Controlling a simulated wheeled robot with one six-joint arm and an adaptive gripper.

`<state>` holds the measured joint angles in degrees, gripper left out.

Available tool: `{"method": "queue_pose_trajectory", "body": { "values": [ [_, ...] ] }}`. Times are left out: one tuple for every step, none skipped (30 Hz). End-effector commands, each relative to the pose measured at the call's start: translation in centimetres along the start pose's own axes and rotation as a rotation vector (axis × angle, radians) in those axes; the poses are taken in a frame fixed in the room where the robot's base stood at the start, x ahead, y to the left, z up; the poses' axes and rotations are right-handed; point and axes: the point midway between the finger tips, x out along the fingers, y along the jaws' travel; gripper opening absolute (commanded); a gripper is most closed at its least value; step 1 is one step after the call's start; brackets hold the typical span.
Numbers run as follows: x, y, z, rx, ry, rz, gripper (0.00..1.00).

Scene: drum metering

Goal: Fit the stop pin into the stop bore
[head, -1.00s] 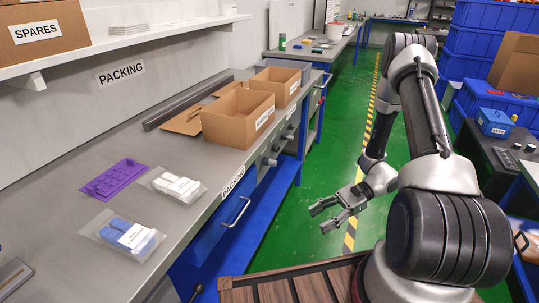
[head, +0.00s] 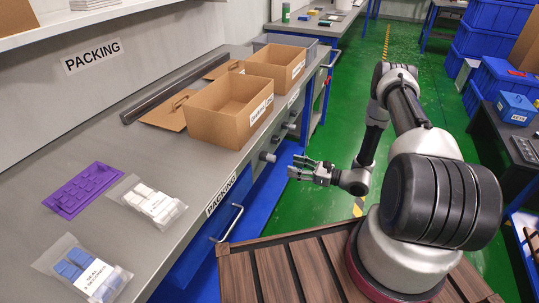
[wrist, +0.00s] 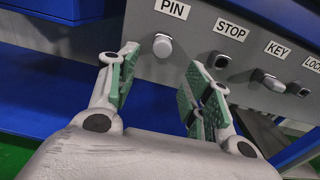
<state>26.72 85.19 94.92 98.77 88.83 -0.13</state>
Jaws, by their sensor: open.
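In the wrist view a pale, blunt-ended peg (wrist: 162,46) sticks out of the grey panel under the PIN label; I take it as the stop pin. In the head view my gripper (head: 294,166) is beside the bench front, to the right of the nearest protruding fitting (head: 268,157).
A KEY fitting (wrist: 269,80) sticks out right of STOP, with the LOCK fitting (wrist: 298,89) beyond. A blue drawer (head: 200,250) with a handle is nearer me. Open cardboard boxes (head: 205,124), bags and a purple tray (head: 82,190) lie on the bench top.

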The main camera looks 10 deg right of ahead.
Motion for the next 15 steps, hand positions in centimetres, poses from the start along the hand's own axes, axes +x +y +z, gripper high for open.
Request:
{"method": "queue_pose_trajectory", "body": {
  "values": [
    [0.06,-0.20,0.21,0.001,-0.009,-0.010,0.50],
    [0.08,-0.27,0.34,0.001,-0.014,-0.013,0.50],
    [0.07,-0.25,0.47,0.001,-0.019,-0.012,0.50],
    [0.07,-0.24,0.52,0.000,-0.021,-0.011,0.50],
    [0.07,-0.24,0.54,0.000,-0.022,-0.011,0.50],
    [0.06,-0.23,0.54,0.000,-0.022,-0.011,0.50],
    [0.06,-0.22,0.54,0.000,-0.022,-0.010,0.50],
    [0.06,-0.22,0.53,0.000,-0.022,-0.010,0.50],
    [0.06,-0.21,0.53,0.000,-0.022,-0.010,0.50],
    [0.06,-0.21,0.53,0.000,-0.021,-0.010,0.50],
    [0.06,-0.21,0.53,0.000,-0.021,-0.010,0.50],
    [0.10,-0.20,0.53,0.000,-0.021,-0.009,0.50],
    [0.16,-0.19,0.53,0.000,-0.021,-0.009,0.50],
    [0.26,-0.19,0.53,0.000,-0.021,-0.009,0.50],
    [0.45,-0.18,0.53,0.000,-0.021,-0.009,0.50]
  ]
}}
